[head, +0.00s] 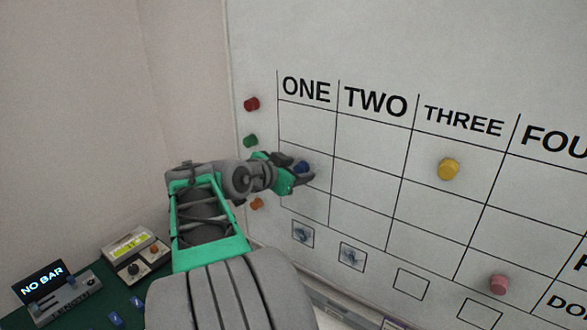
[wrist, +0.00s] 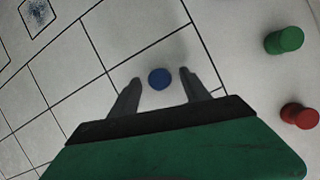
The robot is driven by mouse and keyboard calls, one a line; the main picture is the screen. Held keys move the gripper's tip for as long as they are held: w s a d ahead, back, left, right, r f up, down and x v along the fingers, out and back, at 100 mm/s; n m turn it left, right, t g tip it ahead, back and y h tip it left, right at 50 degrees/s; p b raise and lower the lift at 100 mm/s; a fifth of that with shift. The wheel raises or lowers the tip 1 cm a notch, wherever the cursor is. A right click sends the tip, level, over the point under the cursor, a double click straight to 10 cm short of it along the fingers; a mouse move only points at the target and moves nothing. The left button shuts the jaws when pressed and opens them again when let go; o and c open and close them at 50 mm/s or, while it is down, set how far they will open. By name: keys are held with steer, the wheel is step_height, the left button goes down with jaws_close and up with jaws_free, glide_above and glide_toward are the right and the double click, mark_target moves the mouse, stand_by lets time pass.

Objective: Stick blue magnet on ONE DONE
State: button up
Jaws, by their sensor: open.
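The blue magnet (head: 302,167) is on the whiteboard (head: 390,45) in column ONE, apparently in the middle row. It also shows in the wrist view (wrist: 160,78), between the fingertips. My gripper (head: 300,172) is open around it, one finger on each side, with visible gaps between fingers and magnet. The ONE heading (head: 306,90) is at the top of that column. In the wrist view one grid row lies beyond the magnet's cell, toward the printed squares. The row labels at the right are cut off; part of "DO" (head: 566,305) shows at the lowest row.
Red (head: 251,104), green (head: 250,141) and orange (head: 257,204) magnets line the board's left edge. A yellow magnet (head: 448,169) is in column THREE; a pink one (head: 498,284) is lower right. Devices stand on a green-topped bench (head: 90,315) at lower left.

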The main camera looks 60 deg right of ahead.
steer(key=shift+c, duration=0.5)
jaws_close()
steer(key=shift+a, duration=0.1)
steer(key=shift+w+a+b, duration=0.15)
steer(key=shift+a+b, duration=0.1)
steer(key=shift+a, duration=0.5)
steer(key=shift+w+a+b, duration=0.1)
steer(key=shift+a+b, duration=0.15)
steer(key=shift+a, duration=0.45)
steer(key=shift+w+a+b, duration=0.25)
steer(key=shift+a+b, duration=0.3)
steer(key=shift+a, duration=0.95)
steer(key=shift+w+a+b, duration=0.2)
steer(key=shift+a+b, duration=0.3)
steer(key=shift+a, duration=0.95)
